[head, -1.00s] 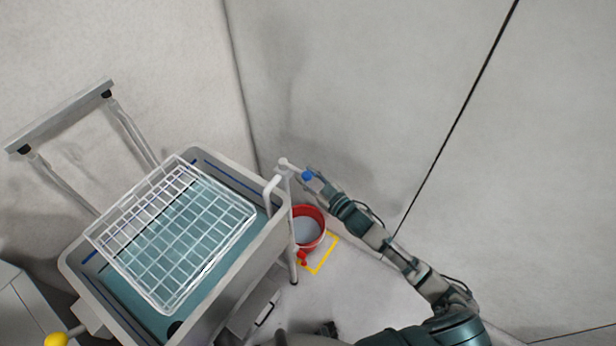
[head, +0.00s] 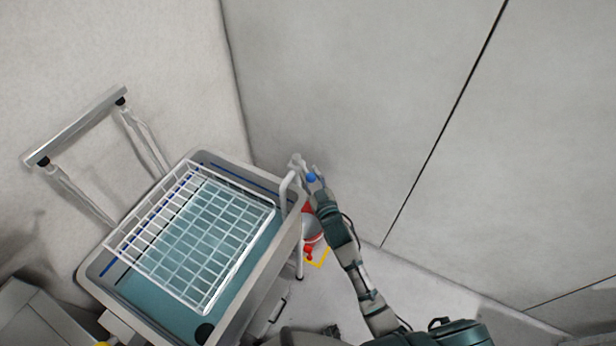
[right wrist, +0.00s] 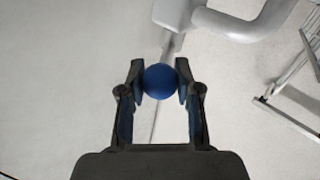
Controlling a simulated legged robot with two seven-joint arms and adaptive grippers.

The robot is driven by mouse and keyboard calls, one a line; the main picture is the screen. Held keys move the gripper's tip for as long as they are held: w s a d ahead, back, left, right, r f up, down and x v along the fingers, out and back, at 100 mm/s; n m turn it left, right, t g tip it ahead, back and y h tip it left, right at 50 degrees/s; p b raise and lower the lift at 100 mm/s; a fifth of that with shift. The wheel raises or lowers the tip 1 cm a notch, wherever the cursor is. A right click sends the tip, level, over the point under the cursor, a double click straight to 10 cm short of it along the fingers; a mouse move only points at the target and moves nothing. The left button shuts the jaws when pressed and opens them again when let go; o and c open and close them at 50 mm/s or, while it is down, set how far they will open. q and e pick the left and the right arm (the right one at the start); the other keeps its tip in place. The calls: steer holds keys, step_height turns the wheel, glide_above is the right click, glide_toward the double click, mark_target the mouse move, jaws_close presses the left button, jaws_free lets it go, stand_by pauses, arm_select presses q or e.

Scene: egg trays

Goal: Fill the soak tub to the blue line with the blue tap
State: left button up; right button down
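The grey soak tub (head: 95,270) stands at left centre in the head view, with teal water (head: 150,285) in it. A blue line (head: 240,178) runs along its inner wall, and the water surface looks below it. The white spout (head: 287,185) curves over the tub's right rim. The blue tap's round knob (head: 312,177) sits beside the spout. My right gripper (head: 313,179) is around this knob; in the right wrist view its fingers (right wrist: 160,82) close on both sides of the blue ball (right wrist: 161,80). My left gripper is not in view.
A white wire basket (head: 190,240) sits in the tub and covers much of the water. A dark round spot (head: 203,333) shows near its front. Walls stand close behind.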

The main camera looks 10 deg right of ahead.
steer(key=shift+d+f+m+h, duration=0.2)
steer(key=shift+d+m+h, duration=0.2)
steer(key=shift+d+h, duration=0.1)
steer(key=shift+d+f, duration=0.1)
steer(key=shift+d, duration=0.05)
steer(key=shift+s+a+h, duration=0.2)
steer(key=shift+a+h, duration=0.1)
steer(key=shift+a, duration=0.6)
steer(key=shift+s+a+m+h, duration=0.15)
steer(key=shift+a+m+h, duration=0.05)
steer(key=shift+m+h, duration=0.1)
steer(key=c, duration=0.8)
jaws_free()
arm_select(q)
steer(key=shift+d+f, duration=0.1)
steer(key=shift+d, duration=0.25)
arm_select(e)
steer(key=s, duration=1.1)
steer(key=shift+s, duration=0.35)
